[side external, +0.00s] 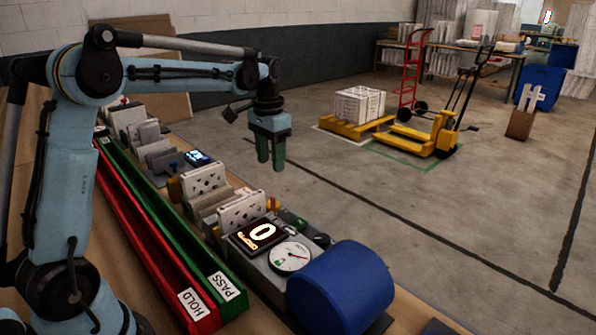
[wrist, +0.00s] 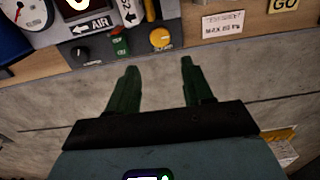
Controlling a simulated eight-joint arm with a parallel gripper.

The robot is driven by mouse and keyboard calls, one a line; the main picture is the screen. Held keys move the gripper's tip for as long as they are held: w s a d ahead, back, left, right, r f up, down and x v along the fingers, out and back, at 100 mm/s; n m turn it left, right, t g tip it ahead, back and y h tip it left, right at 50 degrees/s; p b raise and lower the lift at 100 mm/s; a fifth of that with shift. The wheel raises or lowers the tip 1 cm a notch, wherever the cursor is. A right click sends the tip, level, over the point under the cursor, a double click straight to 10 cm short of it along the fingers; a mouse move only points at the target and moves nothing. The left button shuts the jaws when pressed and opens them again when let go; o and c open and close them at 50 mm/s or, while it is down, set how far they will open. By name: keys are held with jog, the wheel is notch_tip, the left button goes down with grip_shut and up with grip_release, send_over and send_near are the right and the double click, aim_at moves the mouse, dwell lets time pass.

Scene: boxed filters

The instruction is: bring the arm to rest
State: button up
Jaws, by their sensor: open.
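My gripper (side external: 271,152) hangs from the end of my arm, pointing down, past the far edge of the bench and above the concrete floor. In the wrist view its two dark green fingers (wrist: 156,82) are spread apart with only bare floor between them. Nothing is held. The fingers are clear of the bench panel and touch nothing that I can see.
The bench holds a red HOLD channel (side external: 150,233), a green PASS channel (side external: 184,241), several boxed filters (side external: 241,211), a lit display (side external: 262,234), a round gauge (side external: 290,257) and a blue cylinder (side external: 342,287). A yellow pallet jack (side external: 425,138) stands beyond on the open floor.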

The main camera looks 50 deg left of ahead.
jog(key=s+d+t, duration=0.2)
jog(key=s+d, duration=0.2)
jog(key=s, duration=0.1)
jog(key=s+d+f+t, duration=0.1)
jog(key=s+d+t, duration=0.1)
jog(key=s+d, duration=0.2)
jog(key=s+d+t, duration=0.3)
jog(key=s+d, duration=0.2)
jog(key=s, duration=0.1)
jog(key=shift+f, duration=0.15)
